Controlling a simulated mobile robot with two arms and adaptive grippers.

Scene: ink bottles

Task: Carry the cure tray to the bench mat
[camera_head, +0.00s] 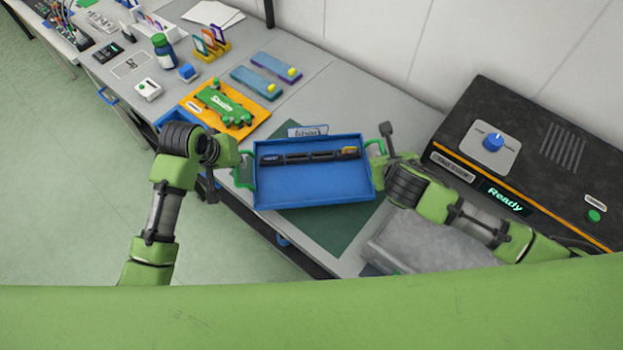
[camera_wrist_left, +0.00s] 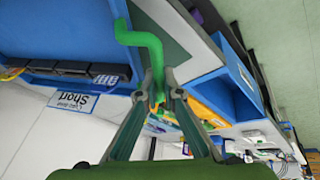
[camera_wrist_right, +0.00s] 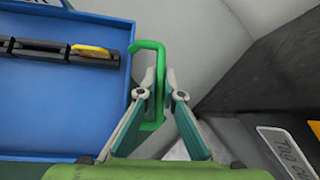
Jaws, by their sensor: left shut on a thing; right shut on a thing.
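The blue cure tray (camera_head: 310,185) has green handles at its left and right ends and a dark bar with a yellow end (camera_head: 310,156) lying in it. In the head view it is over the dark green bench mat (camera_head: 350,225), covering much of it; I cannot tell whether it touches the mat. My left gripper (camera_head: 238,168) is shut on the left green handle (camera_wrist_left: 148,45). My right gripper (camera_head: 378,158) is shut on the right green handle (camera_wrist_right: 150,85). The tray looks roughly level.
A black machine (camera_head: 520,160) with a "Ready" display stands on the right. An orange board with a green piece (camera_head: 225,104), two blue holders (camera_head: 275,66) and a dark bottle (camera_head: 164,50) stand further left on the grey bench. A small label sign (camera_head: 307,131) stands behind the tray.

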